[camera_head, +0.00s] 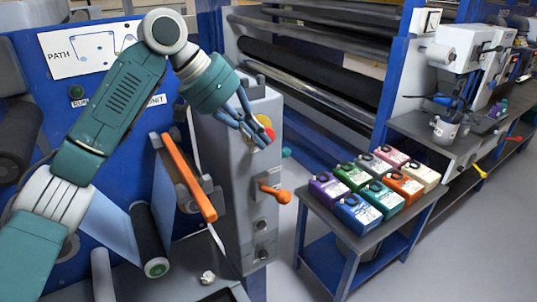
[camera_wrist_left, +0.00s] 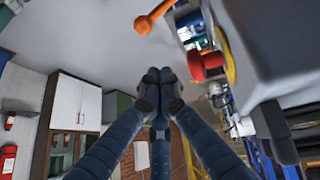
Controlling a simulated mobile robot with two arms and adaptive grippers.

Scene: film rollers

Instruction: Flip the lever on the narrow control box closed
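The narrow control box (camera_head: 236,185) is a tall grey cabinet in the middle of the head view. Its lever (camera_head: 274,191) has an orange handle that sticks out to the right from a grey mount. The orange lever also shows at the top of the left wrist view (camera_wrist_left: 153,17). My left gripper (camera_head: 256,136) is above the lever, in front of the box's upper part, beside a red button with a yellow ring. Its dark blue fingers meet at the tips in the left wrist view (camera_wrist_left: 158,85), with nothing visible between them. My right gripper is not in view.
The red button (camera_wrist_left: 206,66) is close to my left fingers. An orange bar (camera_head: 188,175) stands left of the box. A small blue table (camera_head: 385,226) with several coloured boxes stands to the right. Grey floor is clear between box and table.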

